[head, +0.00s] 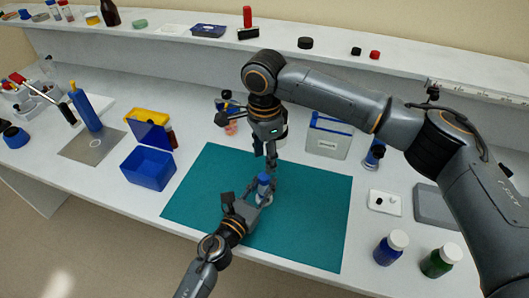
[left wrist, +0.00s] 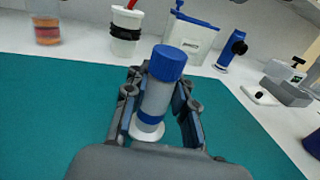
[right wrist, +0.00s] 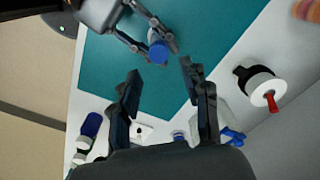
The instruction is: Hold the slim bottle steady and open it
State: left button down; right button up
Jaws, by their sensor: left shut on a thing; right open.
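The slim bottle (left wrist: 153,100) is pale and translucent, with a ribbed blue cap (left wrist: 168,62) on top and a blue band low on its body. It stands over the teal mat (head: 315,215), with a pale round foot at its bottom. My left gripper (left wrist: 158,112) is shut on its body, one finger on each side, below the cap. The cap also shows in the right wrist view (right wrist: 159,52). My right gripper (right wrist: 158,78) is open and empty. In the head view it hangs just above the cap, apart from it.
A blue bin (head: 148,168) stands left of the mat. A white-lidded blue jar (head: 390,248) and a green jar (head: 442,260) stand at the right. A white box (head: 328,138) is behind the mat. The mat's left part is clear.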

aim_at(264, 175)
notch_tip(264, 175, down, 7)
jog(key=shift+r, duration=0.1)
dwell(0.3)
